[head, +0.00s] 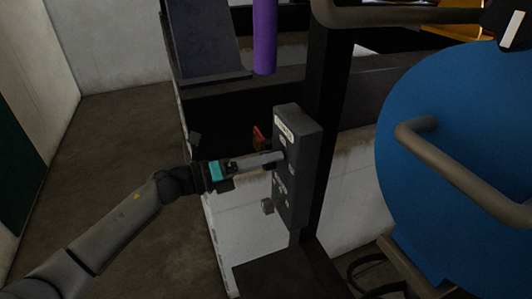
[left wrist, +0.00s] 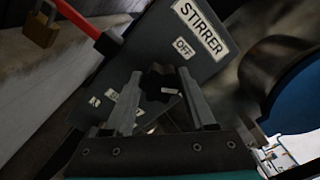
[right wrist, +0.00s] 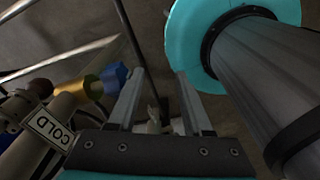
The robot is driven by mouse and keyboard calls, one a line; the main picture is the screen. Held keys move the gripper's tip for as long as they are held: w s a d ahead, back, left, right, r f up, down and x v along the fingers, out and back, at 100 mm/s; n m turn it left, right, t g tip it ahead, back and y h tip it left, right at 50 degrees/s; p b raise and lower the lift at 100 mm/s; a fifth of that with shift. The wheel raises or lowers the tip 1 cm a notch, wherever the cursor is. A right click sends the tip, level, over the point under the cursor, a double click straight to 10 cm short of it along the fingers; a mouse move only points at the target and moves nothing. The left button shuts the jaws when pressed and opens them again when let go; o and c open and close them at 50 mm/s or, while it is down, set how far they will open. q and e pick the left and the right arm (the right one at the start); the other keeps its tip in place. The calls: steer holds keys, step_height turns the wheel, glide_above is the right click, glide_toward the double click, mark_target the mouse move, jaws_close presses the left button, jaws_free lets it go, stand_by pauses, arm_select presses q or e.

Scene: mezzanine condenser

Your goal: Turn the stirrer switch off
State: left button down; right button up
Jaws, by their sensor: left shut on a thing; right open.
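The grey stirrer switch box (head: 298,165) is mounted on a dark post in the head view. In the left wrist view the box carries a STIRRER label (left wrist: 201,27) and an OFF label (left wrist: 184,48). A black lobed knob (left wrist: 158,82) with a pale mark sits on its face below the OFF label. My left gripper (head: 277,158) reaches the box face and is shut on the knob, with one finger on each side of it. Part of the knob's mark and the lower label are hard to read. My right gripper (right wrist: 160,78) is open and empty, away from the box.
A red lever (left wrist: 82,18) and a brass padlock (left wrist: 42,27) are beside the box. A large blue vessel (head: 450,140) with a handrail (head: 465,170) stands to the right.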

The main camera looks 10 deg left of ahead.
arm_select(q)
steer(key=n+p, duration=0.3)
steer(key=n, duration=0.3)
steer(key=shift+r+p, duration=0.1)
steer(key=shift+p, duration=0.3)
steer(key=shift+n+p, duration=1.15)
steer(key=shift+n, duration=1.35)
steer(key=shift+c, duration=1.2)
jaws_free()
steer(key=b+v, duration=0.2)
steer(key=v, duration=1.3)
